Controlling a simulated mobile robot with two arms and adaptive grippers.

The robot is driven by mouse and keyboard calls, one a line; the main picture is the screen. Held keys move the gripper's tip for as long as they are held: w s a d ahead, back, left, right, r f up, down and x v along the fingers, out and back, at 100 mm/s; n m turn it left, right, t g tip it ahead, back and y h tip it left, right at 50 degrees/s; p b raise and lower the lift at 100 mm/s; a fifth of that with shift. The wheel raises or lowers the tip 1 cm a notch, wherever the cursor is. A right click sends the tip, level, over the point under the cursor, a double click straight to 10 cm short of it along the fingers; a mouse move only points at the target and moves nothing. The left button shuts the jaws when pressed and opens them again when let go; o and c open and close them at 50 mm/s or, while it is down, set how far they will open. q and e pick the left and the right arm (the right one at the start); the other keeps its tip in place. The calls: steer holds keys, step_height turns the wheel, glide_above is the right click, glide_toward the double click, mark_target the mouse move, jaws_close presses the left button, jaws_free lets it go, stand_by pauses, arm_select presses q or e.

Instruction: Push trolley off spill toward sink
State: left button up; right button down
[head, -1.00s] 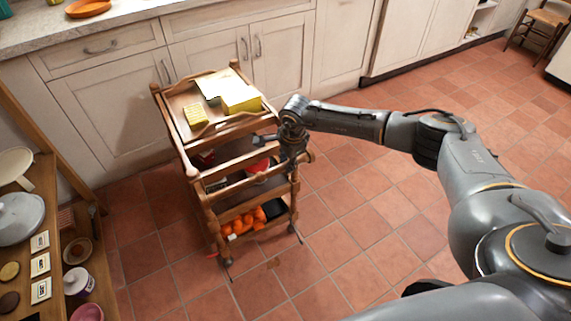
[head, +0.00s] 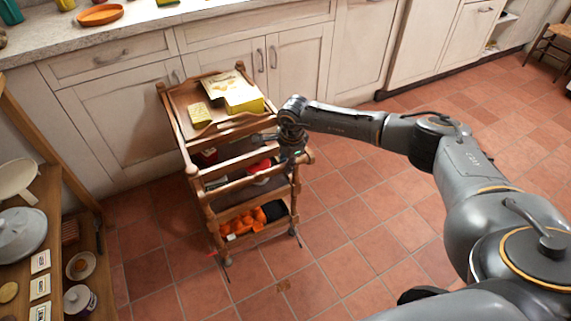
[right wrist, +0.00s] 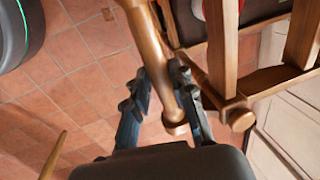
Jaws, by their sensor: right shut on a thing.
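The wooden trolley (head: 203,163) stands on the tiled floor before the cabinets. Boxes lie on its top tray and orange items on its bottom shelf. My right gripper (head: 291,148) is at the trolley's right side. In the right wrist view its fingers (right wrist: 172,98) are shut around a wooden bar of the trolley (right wrist: 150,50). No sink is visible. My left gripper is not in view.
White cabinets (head: 120,120) and a countertop (head: 150,27) with an orange dish (head: 100,14) run behind the trolley. A wooden shelf unit (head: 48,195) with crockery stands close on the left. Open tiled floor (head: 370,205) lies to the right.

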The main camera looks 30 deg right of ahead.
steer(key=c, duration=1.1)
jaws_free()
steer(key=shift+s, duration=0.35)
steer(key=shift+o, duration=0.2)
